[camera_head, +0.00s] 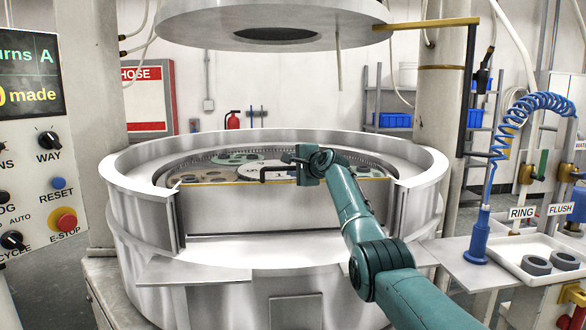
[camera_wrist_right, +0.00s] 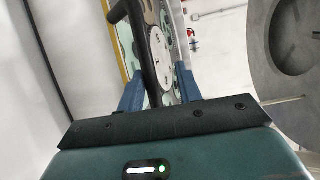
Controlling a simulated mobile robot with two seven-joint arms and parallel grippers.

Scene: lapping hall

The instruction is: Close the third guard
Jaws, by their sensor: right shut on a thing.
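A pale metal guard panel (camera_head: 255,212) with a yellow top edge stands across the front gap of the round lapping machine (camera_head: 125,175). Its yellow edge lies below the top of the tub rim on either side. A black bar handle (camera_head: 272,171) is at its top. My right gripper (camera_head: 298,166) is at the right part of this handle. In the right wrist view the dark handle (camera_wrist_right: 139,45) runs down between the blue fingers (camera_wrist_right: 160,88), and they are shut on it. The fingertips are partly hidden in the head view. My left gripper is not in view.
A large upper plate (camera_head: 270,25) hangs over the tub. Discs lie on the lower plate (camera_head: 222,165) behind the guard. A control panel (camera_head: 40,150) stands at the left. A tray (camera_head: 508,262) with grey rings and a blue coiled hose (camera_head: 497,130) are at the right.

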